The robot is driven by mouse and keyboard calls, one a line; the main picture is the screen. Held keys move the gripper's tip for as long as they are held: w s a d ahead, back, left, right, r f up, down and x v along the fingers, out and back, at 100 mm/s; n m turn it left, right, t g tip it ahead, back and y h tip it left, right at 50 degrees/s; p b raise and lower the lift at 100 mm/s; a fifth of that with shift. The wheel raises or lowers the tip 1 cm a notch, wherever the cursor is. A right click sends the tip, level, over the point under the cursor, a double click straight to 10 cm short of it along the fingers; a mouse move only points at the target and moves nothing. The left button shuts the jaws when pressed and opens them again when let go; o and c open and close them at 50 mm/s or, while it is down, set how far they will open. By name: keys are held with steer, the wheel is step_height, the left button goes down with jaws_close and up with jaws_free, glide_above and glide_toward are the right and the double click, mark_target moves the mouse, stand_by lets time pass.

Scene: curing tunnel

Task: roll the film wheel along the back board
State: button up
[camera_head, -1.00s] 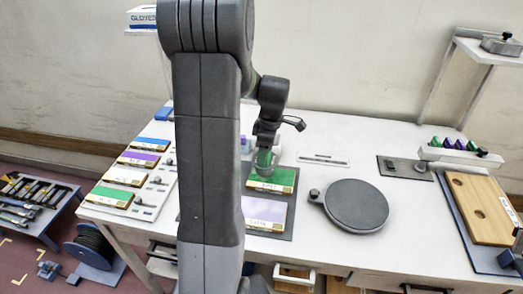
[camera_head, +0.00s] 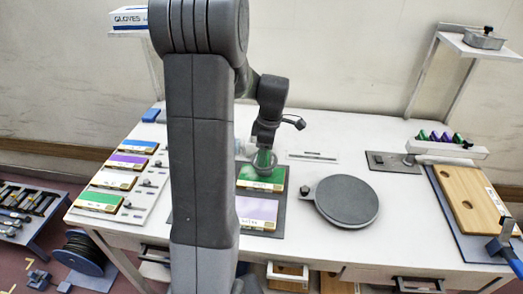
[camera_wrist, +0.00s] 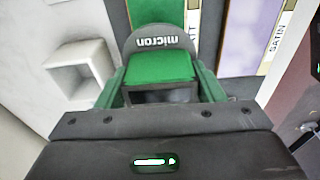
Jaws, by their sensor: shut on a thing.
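The film wheel (camera_wrist: 150,41) is a grey disc marked "micron" with a green grip block (camera_wrist: 158,67). My gripper (camera_wrist: 158,88) is shut on that block between its green fingers. In the head view my gripper (camera_head: 264,153) points down over the back board (camera_head: 249,181), which is green, and the wheel (camera_head: 263,171) is at the board's middle. I cannot tell whether the rim touches the board. A purple front board (camera_head: 258,210) lies nearer me; the wrist view shows its "SATIN" label. Both boards lie on a dark mat (camera_head: 284,208).
A round dark plate (camera_head: 346,200) stands to the right of the boards. A rack of colour panels (camera_head: 116,178) is on the left. A wooden board (camera_head: 468,200) lies at the right. A white hollow block (camera_wrist: 83,72) sits beside the wheel in the wrist view.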

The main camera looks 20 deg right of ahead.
steer(key=shift+s+d, duration=0.45)
steer(key=shift+d, duration=0.2)
steer(key=shift+s+d, duration=0.4)
steer(key=shift+d, duration=0.35)
steer(key=shift+s+d, duration=0.5)
steer(key=shift+d, duration=0.15)
step_height(320, 180, up, 7)
steer(key=p, duration=0.5)
glide_above(274, 160)
steer(key=s+d, duration=0.1)
steer(key=d, duration=0.1)
steer(key=shift+a, duration=0.25)
